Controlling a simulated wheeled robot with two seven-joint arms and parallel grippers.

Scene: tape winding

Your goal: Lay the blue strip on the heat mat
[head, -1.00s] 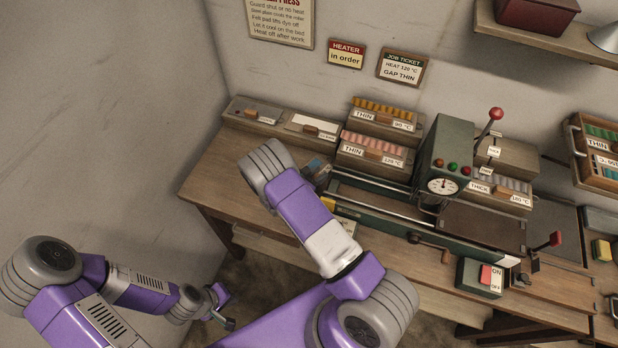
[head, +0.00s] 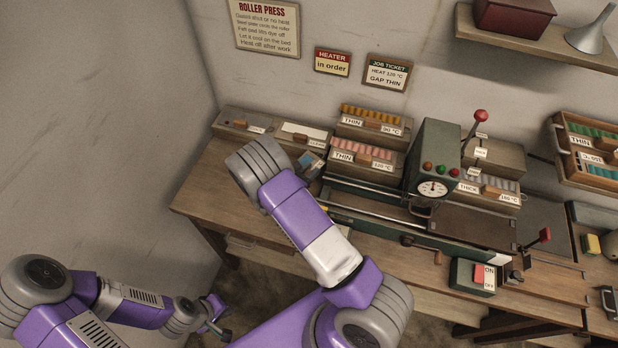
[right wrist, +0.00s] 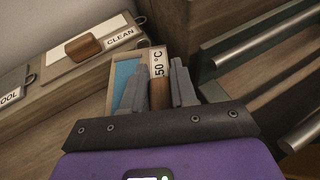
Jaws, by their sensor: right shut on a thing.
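The blue strip (right wrist: 126,80) lies in a small wooden box (right wrist: 110,95) labelled "50 °C", part of the label being covered, in the right wrist view. My right gripper (right wrist: 160,85) is shut on the box's brown wooden handle. I cannot tell which surface is the heat mat; a dark flat plate (head: 470,233) lies on the press bed.
A press with a gauge (head: 433,188) stands mid-bench, with rails running left. A "CLEAN" box (right wrist: 105,45) is beside the held box. An ON/OFF switch (head: 474,276) sits at the front.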

